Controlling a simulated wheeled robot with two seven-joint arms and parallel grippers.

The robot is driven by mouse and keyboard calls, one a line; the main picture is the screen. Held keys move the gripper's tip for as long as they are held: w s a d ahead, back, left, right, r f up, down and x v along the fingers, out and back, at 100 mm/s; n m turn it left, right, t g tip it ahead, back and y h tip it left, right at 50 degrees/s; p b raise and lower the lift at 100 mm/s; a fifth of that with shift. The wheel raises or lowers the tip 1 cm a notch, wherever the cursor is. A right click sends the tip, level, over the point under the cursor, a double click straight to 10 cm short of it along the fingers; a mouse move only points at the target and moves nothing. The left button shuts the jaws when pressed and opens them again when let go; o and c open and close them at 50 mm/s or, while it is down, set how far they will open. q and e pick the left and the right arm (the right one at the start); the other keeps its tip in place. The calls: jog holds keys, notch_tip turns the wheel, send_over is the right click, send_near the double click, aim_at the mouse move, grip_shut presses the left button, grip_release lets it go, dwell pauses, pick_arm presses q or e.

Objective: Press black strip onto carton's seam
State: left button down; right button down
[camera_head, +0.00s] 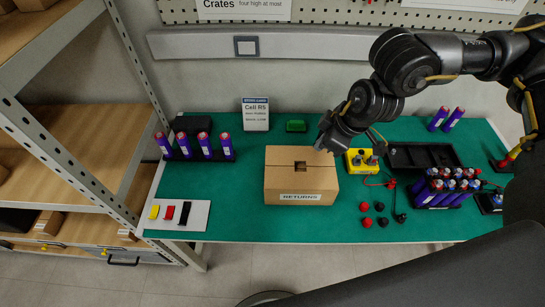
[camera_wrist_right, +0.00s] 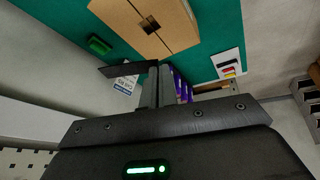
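The brown carton (camera_head: 284,178), labelled RETURNS, stands mid-table. Its top has a small square dark hole on the seam; it also shows in the right wrist view (camera_wrist_right: 178,22). My right gripper (camera_head: 322,146) is above and behind the carton's right rear corner in the head view. In the right wrist view its fingers (camera_wrist_right: 157,70) are close together, with a flat black strip (camera_wrist_right: 120,70) jutting left from their tips, clear of the carton. The strip cannot be made out in the head view. A white card (camera_head: 202,221) at the left bears yellow, red and black pieces. My left gripper is not in view.
Purple cells (camera_head: 205,145) stand behind the card. A sign (camera_head: 256,115) and a green block (camera_head: 296,126) are behind the carton. A yellow box (camera_head: 357,165), red and black knobs, a black tray (camera_head: 425,156) and more cells crowd the right. The front left strip is clear.

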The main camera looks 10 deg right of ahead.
jog(key=w+a+f+n+g+y+p, duration=0.1)
jog(key=w+a+f+n+p, duration=0.25)
jog(key=a, duration=0.35)
jog(key=n+p, duration=0.1)
jog(key=p, duration=0.2)
send_over(279, 177)
jog(key=d, duration=0.1)
notch_tip(279, 177, down, 6)
jog(key=f+b, duration=0.5)
jog(key=b, duration=0.1)
jog(key=shift+s+d+f+b, duration=0.1)
jog(key=shift+s+f+b, duration=0.15)
jog(key=shift+f+b, duration=0.15)
jog(key=shift+f, duration=0.4)
jog(key=shift+f, duration=0.25)
jog(key=shift+s+f+p, duration=0.1)
jog(key=shift+f+p, duration=0.05)
jog(key=shift+p, duration=0.15)
dwell(1.2)
jog(key=c, duration=1.6)
grip_release()
jog(key=shift+s, duration=0.1)
